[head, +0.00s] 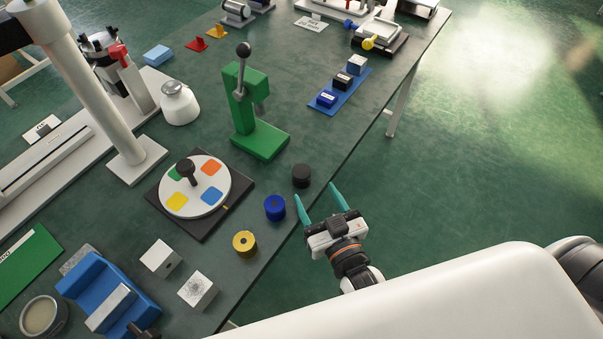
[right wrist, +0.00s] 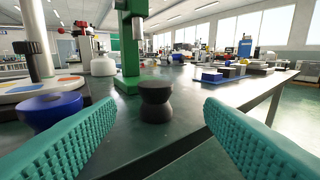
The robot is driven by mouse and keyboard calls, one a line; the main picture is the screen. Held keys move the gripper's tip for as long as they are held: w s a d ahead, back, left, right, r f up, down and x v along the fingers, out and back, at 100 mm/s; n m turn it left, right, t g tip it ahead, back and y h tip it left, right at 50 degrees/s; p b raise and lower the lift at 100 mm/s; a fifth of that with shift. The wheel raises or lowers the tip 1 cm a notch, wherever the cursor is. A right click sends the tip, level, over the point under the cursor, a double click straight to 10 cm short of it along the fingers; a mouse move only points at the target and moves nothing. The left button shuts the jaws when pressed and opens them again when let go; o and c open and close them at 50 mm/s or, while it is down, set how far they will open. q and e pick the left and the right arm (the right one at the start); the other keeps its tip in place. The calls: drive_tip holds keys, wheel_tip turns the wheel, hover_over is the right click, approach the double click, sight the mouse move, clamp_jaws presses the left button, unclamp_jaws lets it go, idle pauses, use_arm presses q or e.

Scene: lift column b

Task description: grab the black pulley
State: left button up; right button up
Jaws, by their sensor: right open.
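The black pulley (head: 301,176) stands upright near the table's right edge in the head view. In the right wrist view the black pulley (right wrist: 156,101) is ahead, between the two teal fingers, with a narrow waist. My right gripper (head: 318,196) is open and empty at the table's edge, its fingers pointing toward the pulley and apart from it. The fingers also frame the right wrist view (right wrist: 160,135). My left gripper is not clearly in view.
A blue pulley (head: 275,208) and a yellow pulley (head: 244,243) stand nearby along the edge. A green press (head: 258,135) stands behind the black pulley. A turntable with coloured patches (head: 217,206) lies to the left. The floor right of the table is clear.

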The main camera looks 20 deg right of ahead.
sight(305, 181)
drive_tip(key=w, duration=0.5)
drive_tip(key=w+a, duration=0.1)
drive_tip(key=w, duration=0.1)
drive_tip(key=shift+w+f, duration=0.15)
drive_tip(key=shift+w, duration=0.2)
drive_tip(key=c, duration=1.1)
